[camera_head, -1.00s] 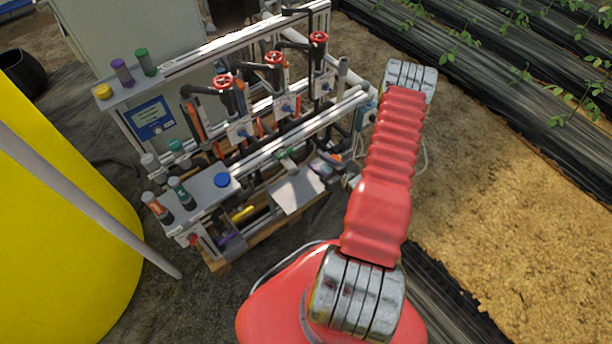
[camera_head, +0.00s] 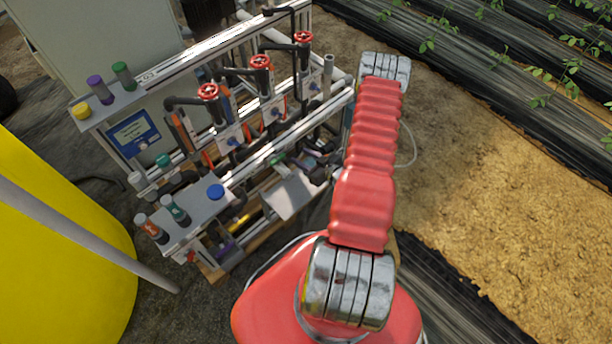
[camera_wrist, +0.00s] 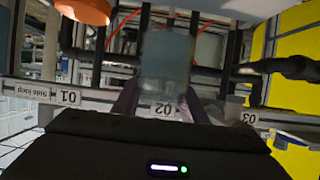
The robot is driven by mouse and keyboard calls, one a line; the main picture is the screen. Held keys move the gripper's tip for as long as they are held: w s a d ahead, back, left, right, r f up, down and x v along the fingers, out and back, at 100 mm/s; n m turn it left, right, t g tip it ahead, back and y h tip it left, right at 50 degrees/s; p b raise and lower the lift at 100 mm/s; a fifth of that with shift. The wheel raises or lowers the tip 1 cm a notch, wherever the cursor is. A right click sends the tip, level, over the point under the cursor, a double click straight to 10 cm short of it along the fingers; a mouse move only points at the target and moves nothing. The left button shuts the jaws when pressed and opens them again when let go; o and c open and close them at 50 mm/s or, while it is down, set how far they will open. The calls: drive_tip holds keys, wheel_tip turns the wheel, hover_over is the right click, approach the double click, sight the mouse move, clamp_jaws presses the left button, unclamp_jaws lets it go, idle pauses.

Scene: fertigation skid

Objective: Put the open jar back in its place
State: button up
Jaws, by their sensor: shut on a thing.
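In the wrist view, my gripper (camera_wrist: 162,103) has its two fingers closed on a translucent grey-blue jar (camera_wrist: 165,58). The jar stands out beyond the fingertips and hides part of the skid behind it. I cannot make out its mouth or any contents. In the head view my red arm reaches toward the right end of the skid, and the jar cannot be made out there. The skid's lower shelf (camera_head: 196,208) carries an orange-topped bottle (camera_head: 150,228), a green-topped bottle (camera_head: 175,210) and a round blue cap (camera_head: 216,191).
The upper shelf (camera_head: 108,108) holds yellow, purple and green-topped containers. Red-wheeled valves (camera_head: 261,63) and pipes stand along the skid. A yellow tank (camera_head: 60,240) stands at left; open soil (camera_head: 480,190) lies right.

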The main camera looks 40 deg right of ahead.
drive_tip(key=shift+f, duration=2.35)
drive_tip(key=shift+f, duration=2.1)
drive_tip(key=o, duration=1.2)
drive_tip(key=shift+v, duration=6.05)
drive_tip(key=shift+w+r, duration=0.1)
